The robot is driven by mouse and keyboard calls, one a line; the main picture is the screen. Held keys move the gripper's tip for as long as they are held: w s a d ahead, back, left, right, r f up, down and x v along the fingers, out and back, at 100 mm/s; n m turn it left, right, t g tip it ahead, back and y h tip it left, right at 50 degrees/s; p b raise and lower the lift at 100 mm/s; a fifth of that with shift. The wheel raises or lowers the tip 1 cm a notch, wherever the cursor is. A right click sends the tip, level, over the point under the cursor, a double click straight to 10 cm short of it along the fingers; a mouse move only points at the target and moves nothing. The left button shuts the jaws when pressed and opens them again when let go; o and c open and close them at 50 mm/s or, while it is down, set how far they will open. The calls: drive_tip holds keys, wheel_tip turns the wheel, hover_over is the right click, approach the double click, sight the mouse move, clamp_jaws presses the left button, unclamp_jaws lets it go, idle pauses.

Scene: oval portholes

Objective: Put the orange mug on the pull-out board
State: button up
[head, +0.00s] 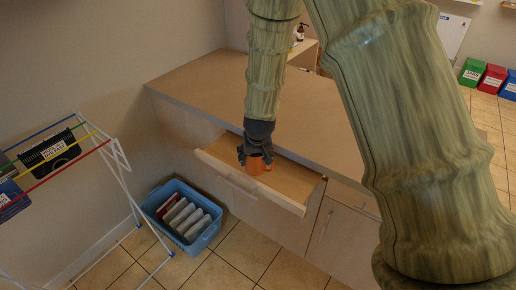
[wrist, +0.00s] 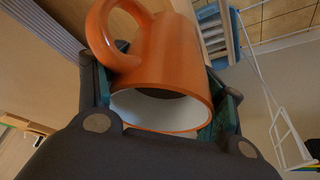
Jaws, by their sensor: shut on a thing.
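The orange mug (head: 256,165) is between the fingers of my gripper (head: 256,157) in the head view. The mug is over the pull-out board (head: 285,180), which sticks out from the cabinet under the counter. Whether the mug touches the board or hangs just above it I cannot tell. In the wrist view the orange mug (wrist: 172,60) fills the space between the fingers of my gripper (wrist: 165,95). Its white inside and open rim face the camera, and its handle points to the upper left. My gripper is shut on the mug.
The counter top (head: 195,82) lies above and behind the board. A blue basket (head: 182,215) with several items stands on the tiled floor. A drying rack (head: 112,160) is at the left. Red, green and blue bins (head: 490,77) stand at the far right.

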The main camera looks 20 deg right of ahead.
drive_tip(key=w+d, duration=0.1)
drive_tip(key=w, duration=0.1)
drive_tip(key=w+d+p, duration=0.1)
drive_tip(key=w, duration=0.3)
drive_tip(key=shift+w+d+f+p, duration=0.25)
drive_tip(key=shift+d+p, duration=0.15)
drive_tip(key=shift+f+p, duration=0.8)
drive_tip(key=shift+f, duration=1)
drive_tip(key=shift+f, duration=0.1)
drive_tip(key=o, duration=1.9)
drive_tip(key=shift+c, duration=0.2)
drive_tip(key=shift+s+r, duration=0.2)
drive_tip(key=shift+r, duration=0.5)
drive_tip(key=shift+b+v, duration=1.4)
drive_tip(key=shift+v, duration=4)
